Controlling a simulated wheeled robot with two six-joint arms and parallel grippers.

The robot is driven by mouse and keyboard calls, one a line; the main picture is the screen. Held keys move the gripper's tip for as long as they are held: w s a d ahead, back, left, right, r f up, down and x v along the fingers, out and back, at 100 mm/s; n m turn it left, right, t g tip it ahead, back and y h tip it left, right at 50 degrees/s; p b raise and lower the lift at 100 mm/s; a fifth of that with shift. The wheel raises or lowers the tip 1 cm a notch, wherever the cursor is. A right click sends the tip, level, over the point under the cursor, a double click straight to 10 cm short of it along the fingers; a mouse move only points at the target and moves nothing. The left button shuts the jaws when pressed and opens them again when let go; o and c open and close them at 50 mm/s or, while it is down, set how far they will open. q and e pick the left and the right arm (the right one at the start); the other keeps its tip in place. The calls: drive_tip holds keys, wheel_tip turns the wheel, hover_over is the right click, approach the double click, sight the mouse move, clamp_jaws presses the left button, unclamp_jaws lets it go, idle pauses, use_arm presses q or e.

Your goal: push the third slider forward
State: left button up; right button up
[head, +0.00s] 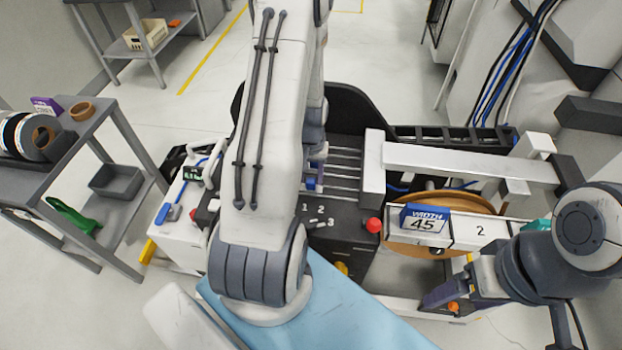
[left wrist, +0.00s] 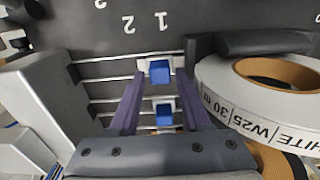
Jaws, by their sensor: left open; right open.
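Blue sliders sit on pale rails in the dark machine panel. In the left wrist view one blue slider (left wrist: 160,70) lies between the tips of my open left gripper (left wrist: 160,78), and another blue slider (left wrist: 164,113) lies closer to the palm. I cannot tell whether the fingers touch either one. In the head view my left gripper (head: 315,168) is largely hidden behind its own arm, over the slotted rails (head: 344,172). Printed numbers (head: 320,210) mark the panel; which slider is third is unclear. My right gripper (head: 450,297) is open and empty at the lower right.
A red knob (head: 374,225) and a "WIDTH 45" sign (head: 424,219) stand right of the panel, near a brown-cored roll (head: 410,248). A tape roll (left wrist: 262,90) is close beside the left gripper. A grey shelf cart (head: 105,125) stands at left.

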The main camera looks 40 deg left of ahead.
use_arm(q)
drive_tip(key=shift+f, duration=1.05)
clamp_jaws()
idle(0.7)
